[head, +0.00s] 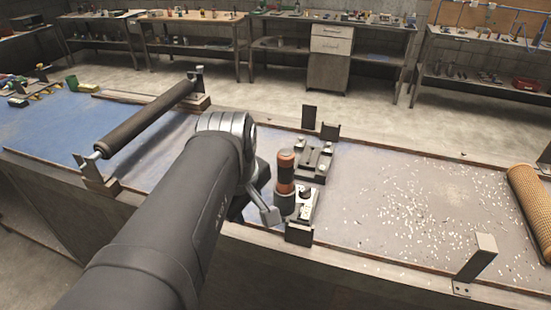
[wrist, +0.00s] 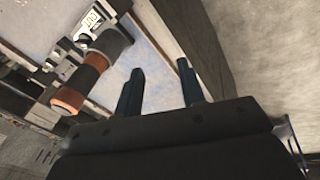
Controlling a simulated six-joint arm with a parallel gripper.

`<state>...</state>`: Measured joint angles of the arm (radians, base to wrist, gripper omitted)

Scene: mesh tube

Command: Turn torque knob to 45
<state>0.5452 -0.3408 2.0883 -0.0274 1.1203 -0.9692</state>
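An upright tool (head: 285,175) with orange and dark grey bands stands in a fixture (head: 299,232) near the table's front edge. In the wrist view the tool (wrist: 94,68) is left of my gripper (wrist: 160,64). The two dark fingers are apart with nothing between them, so my gripper is open and not touching the tool. In the head view my arm hides most of the gripper. I cannot clearly make out a torque knob or its scale. A white label (wrist: 92,18) shows on the fixture, but its marks are too small to read.
A second dark fixture (head: 314,160) stands just behind the tool. A dark roller (head: 148,118) on stands is at the left. A brown mesh tube (head: 532,205) lies at the far right, near a metal bracket (head: 476,262). White bits litter the tabletop (head: 370,225) right of the fixture.

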